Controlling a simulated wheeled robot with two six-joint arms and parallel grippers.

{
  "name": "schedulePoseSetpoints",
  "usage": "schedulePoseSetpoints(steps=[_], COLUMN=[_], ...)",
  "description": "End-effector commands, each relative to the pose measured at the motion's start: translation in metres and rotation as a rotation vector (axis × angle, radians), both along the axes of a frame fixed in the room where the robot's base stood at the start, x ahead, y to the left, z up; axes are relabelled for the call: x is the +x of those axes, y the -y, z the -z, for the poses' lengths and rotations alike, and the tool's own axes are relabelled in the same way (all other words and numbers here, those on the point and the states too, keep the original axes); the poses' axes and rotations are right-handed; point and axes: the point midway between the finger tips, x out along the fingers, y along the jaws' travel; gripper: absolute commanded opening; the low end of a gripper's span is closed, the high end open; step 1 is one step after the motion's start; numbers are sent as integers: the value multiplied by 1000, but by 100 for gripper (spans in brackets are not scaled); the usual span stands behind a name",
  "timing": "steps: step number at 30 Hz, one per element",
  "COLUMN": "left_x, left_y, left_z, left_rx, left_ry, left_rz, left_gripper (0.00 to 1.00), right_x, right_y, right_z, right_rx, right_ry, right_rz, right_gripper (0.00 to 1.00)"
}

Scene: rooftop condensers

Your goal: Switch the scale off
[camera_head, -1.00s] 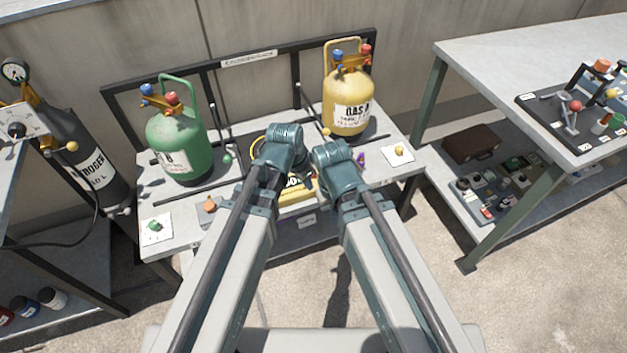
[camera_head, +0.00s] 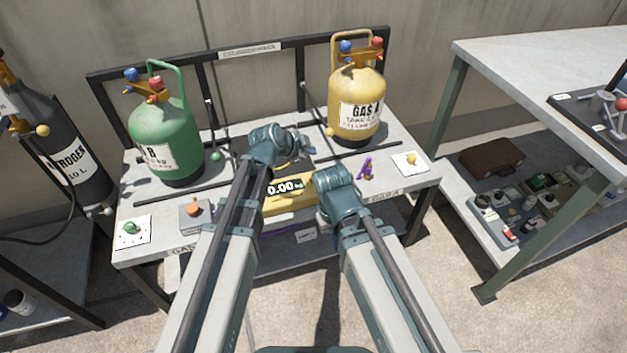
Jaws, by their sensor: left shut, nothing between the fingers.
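The yellow scale (camera_head: 290,201) sits at the middle of the workbench between the two gas cylinders. Its display is lit and reads 0.00. Its dark platform lies behind the display, partly covered by my arms. My left gripper (camera_head: 301,146) is shut and empty, above the platform and behind the display. My right wrist is over the right end of the scale, and its fingers are hidden or too dark to make out. Part of the scale's front is hidden by my arms.
A green cylinder (camera_head: 166,140) stands left and a yellow cylinder (camera_head: 357,108) right on the bench. White cards (camera_head: 410,162) with small fittings lie at both ends. A purple item (camera_head: 366,168) lies right of the scale. A taller table (camera_head: 535,75) stands at the right.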

Motion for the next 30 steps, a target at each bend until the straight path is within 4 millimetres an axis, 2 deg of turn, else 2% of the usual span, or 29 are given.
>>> schedulePoseSetpoints(steps=[8,14,30], left_x=[0,0,0], left_y=[0,0,0], left_z=[1,12,80], left_rx=[0,0,0], left_ry=[-2,-2,-3], left_rz=[-1,0,-1], left_gripper=[0,0,0], right_x=[0,0,1], right_y=[0,0,2], right_z=[1,12,79], right_rx=[0,-1,-9], right_ry=[0,0,4], right_rz=[0,0,-5], right_gripper=[0,0,0])
